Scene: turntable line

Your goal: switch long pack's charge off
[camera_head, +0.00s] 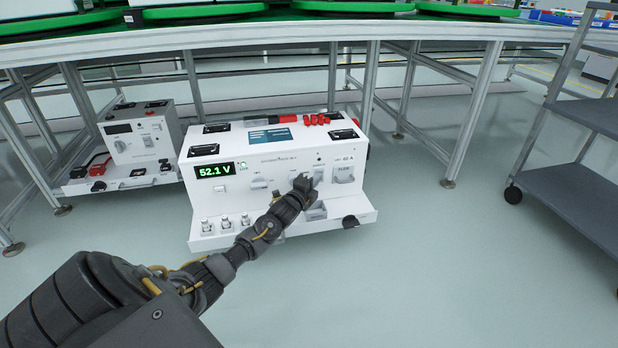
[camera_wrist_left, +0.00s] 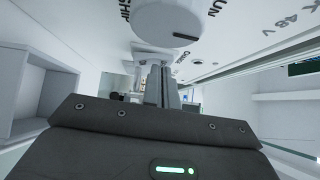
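The long pack (camera_head: 290,160) is a long white unit on the floor under the line. Its display (camera_head: 214,171) reads 52.1 V in green, and a small lamp beside it is green. A small switch (camera_head: 318,176) sits on the right half of its front, below a dark dot, beside a labelled breaker (camera_head: 343,175). My left gripper (camera_head: 303,184) is at the panel just left of that switch. In the left wrist view its fingers (camera_wrist_left: 162,86) stand close together near a "CHARGE" label; contact with the switch cannot be told. My right gripper is out of view.
A smaller grey-white unit (camera_head: 138,135) stands behind at left. A green-topped line (camera_head: 400,28) on metal legs runs above and behind. A grey shelf cart (camera_head: 575,170) stands at right. The floor between the pack and cart is clear.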

